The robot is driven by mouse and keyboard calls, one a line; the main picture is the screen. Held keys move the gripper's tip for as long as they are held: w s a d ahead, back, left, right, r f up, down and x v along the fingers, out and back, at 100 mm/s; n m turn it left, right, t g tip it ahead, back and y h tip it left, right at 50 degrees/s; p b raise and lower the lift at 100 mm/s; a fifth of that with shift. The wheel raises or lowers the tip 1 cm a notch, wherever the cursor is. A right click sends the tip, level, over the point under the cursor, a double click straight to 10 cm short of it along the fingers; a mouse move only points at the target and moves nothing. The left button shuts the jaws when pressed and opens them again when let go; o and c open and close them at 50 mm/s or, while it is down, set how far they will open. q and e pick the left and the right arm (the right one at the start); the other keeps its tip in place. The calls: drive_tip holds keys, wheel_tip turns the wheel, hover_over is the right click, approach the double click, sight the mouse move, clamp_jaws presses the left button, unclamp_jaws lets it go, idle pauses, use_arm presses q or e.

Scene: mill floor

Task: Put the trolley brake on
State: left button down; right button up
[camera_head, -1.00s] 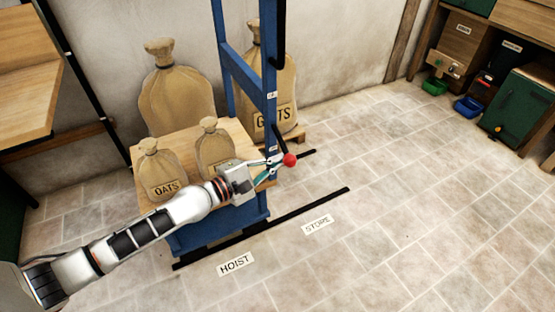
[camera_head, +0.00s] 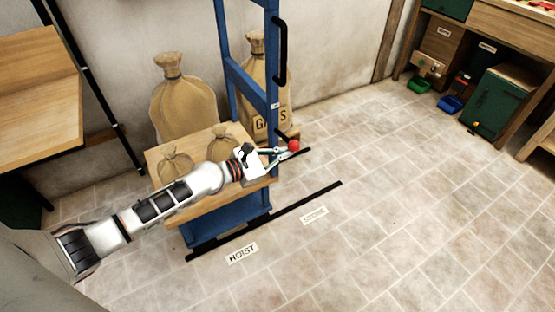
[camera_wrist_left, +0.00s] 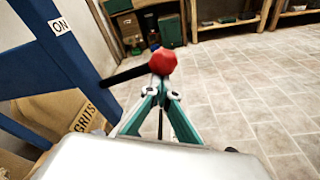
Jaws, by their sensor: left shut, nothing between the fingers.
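The trolley (camera_head: 230,207) has a blue frame and a wooden deck. Its brake lever ends in a red knob (camera_head: 293,146) beside the right-hand post. In the left wrist view the black lever (camera_wrist_left: 125,74) runs out from the blue post to the red knob (camera_wrist_left: 162,61), below an ON label (camera_wrist_left: 61,26). My left gripper (camera_head: 284,154) is shut and empty, reaching across the deck with its fingertips at the knob. In the wrist view the fingertips (camera_wrist_left: 162,94) are just below the knob; whether they touch it I cannot tell. My right gripper is out of view.
Two small sacks (camera_head: 175,166) stand on the deck, partly behind my arm. Big sacks (camera_head: 183,100) stand by the wall. Floor labels HOIST (camera_head: 242,253) and another (camera_head: 314,215) lie beside black lines. A green cabinet (camera_head: 497,100) stands at right; the floor between is clear.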

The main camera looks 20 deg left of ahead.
sight(289, 143)
use_arm(q)
drive_tip(key=r+n+p, duration=0.1)
drive_tip(key=r+n, duration=0.1)
drive_tip(key=r, duration=0.1)
drive_tip(key=shift+w+r+h+p, duration=0.15)
drive_tip(key=shift+w+h+p, duration=0.05)
drive_tip(key=shift+h+p, duration=0.15)
drive_tip(key=shift+a+r, duration=0.1)
drive_tip(key=shift+r, duration=0.1)
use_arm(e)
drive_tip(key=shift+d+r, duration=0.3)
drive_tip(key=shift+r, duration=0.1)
use_arm(q)
drive_tip(key=shift+w+a+r+p, duration=0.15)
drive_tip(key=shift+r+p, duration=0.05)
drive_tip(key=shift+p, duration=0.1)
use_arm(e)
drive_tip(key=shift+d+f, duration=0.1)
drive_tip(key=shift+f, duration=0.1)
use_arm(q)
drive_tip(key=shift+f, duration=0.1)
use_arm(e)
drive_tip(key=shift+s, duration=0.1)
